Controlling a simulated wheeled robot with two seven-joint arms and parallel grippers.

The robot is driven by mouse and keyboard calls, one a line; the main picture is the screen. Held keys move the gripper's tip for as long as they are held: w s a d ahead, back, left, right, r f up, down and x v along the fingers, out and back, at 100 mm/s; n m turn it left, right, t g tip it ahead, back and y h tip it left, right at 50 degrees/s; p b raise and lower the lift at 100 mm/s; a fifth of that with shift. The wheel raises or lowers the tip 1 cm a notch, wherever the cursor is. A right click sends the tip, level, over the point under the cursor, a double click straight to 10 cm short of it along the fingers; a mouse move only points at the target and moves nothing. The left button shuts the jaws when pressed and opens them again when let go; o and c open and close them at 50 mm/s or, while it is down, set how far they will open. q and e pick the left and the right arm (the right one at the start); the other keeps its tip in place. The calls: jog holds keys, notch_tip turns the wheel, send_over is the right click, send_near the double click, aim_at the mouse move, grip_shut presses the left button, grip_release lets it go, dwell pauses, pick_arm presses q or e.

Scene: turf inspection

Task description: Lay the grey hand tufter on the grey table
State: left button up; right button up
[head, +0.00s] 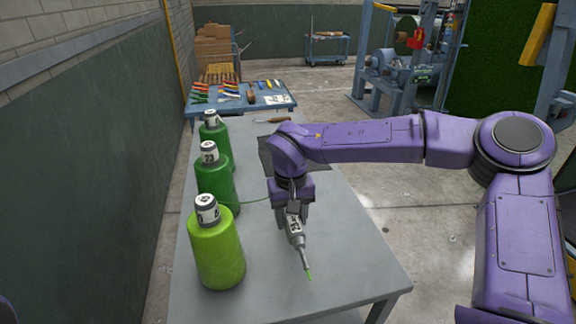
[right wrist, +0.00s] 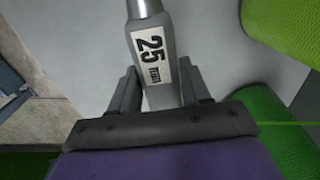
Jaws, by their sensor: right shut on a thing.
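The grey hand tufter (head: 295,228) is in my right gripper (head: 292,206) above the grey table (head: 340,272). It points down and toward the table's near end in the head view, with a green tip at its lower end. I cannot tell whether the tip touches the tabletop. In the right wrist view the tufter (right wrist: 147,42) shows a white label reading 25 mm, with the fingers of my right gripper (right wrist: 158,74) on both sides of it. Its upper end is hidden by the gripper. My left gripper is not in view.
Three green yarn cones, light (head: 218,258), mid (head: 216,186) and dark (head: 215,140), stand along the table's left side. A thin green strand runs from near the cones toward my gripper. A dark mat (head: 266,152) lies behind my arm. The table's near right part is clear.

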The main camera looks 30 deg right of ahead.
jog(key=w+d+r+m+b, duration=0.1)
jog(key=d+r+m, duration=0.2)
jog(key=d+m, duration=0.75)
jog(key=w+d+r+m+b, duration=0.1)
jog(key=d+r+m, duration=0.1)
jog(key=d+m, duration=0.8)
jog(key=n+p, duration=0.2)
jog(key=n, duration=0.1)
send_over(318, 225)
jog(key=shift+m, duration=0.25)
notch_tip(318, 225, down, 10)
jog(key=shift+d+r, duration=0.1)
notch_tip(318, 225, down, 3)
jog(key=shift+r, duration=0.2)
jog(key=shift+f, duration=0.2)
jog(key=o, duration=1.3)
jog(key=shift+f, duration=0.1)
jog(key=shift+c, duration=0.2)
